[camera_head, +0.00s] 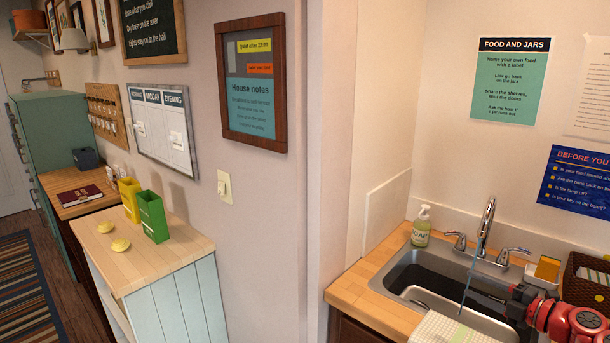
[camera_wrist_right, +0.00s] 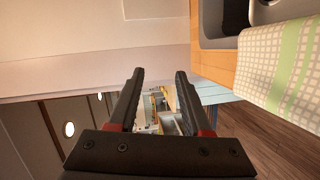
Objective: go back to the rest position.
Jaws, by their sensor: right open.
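My right arm, red, comes in at the lower right of the head view, over the right part of the sink (camera_head: 440,305). Its dark gripper (camera_head: 517,302) is partly cut off from clear sight there. In the right wrist view the two black fingers of the right gripper (camera_wrist_right: 160,76) stand apart with nothing between them. My left gripper is in neither view.
A checkered cloth (camera_head: 450,330) lies at the sink's front edge and shows in the wrist view (camera_wrist_right: 285,65). A soap bottle (camera_head: 421,227), faucet (camera_head: 484,228), yellow sponge (camera_head: 547,268) and dark basket (camera_head: 585,275) surround the basin. A wood-topped cabinet (camera_head: 165,255) stands left.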

